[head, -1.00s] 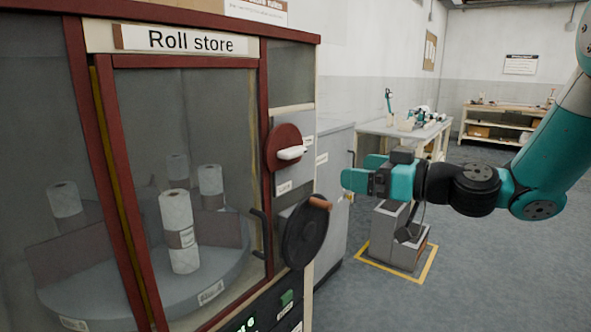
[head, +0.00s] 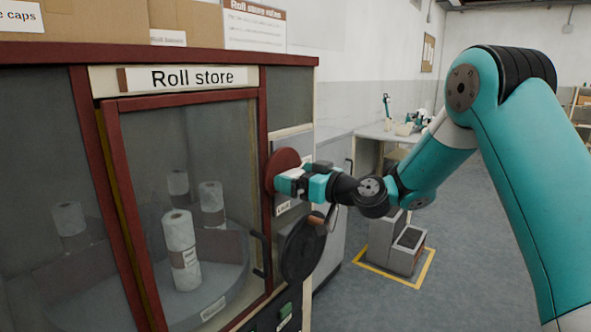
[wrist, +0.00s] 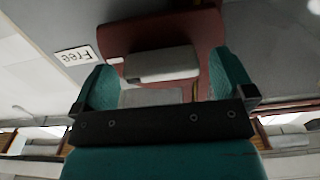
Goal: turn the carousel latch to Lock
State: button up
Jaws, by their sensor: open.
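My gripper (head: 288,182) is at the latch, in front of the disc. In the wrist view its two teal fingers are apart, with the bar in the gap between their tips. I cannot tell whether either finger touches the bar. A "Free" label (wrist: 74,56) appears upside down beside the disc. Another small label (head: 283,210) sits below the latch. In the head view the gripper hides the handle.
A black handwheel (head: 302,250) is mounted just below the latch and my gripper. The Roll store's glazed door (head: 190,130) has a dark pull handle (head: 258,250). Behind it, white rolls (head: 181,250) stand on a round carousel. Grey boxes (head: 397,245) stand on the floor at right.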

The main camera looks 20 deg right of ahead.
jog(key=shift+w+a, duration=0.2)
jog(key=shift+w, duration=0.1)
jog(key=c, duration=0.9)
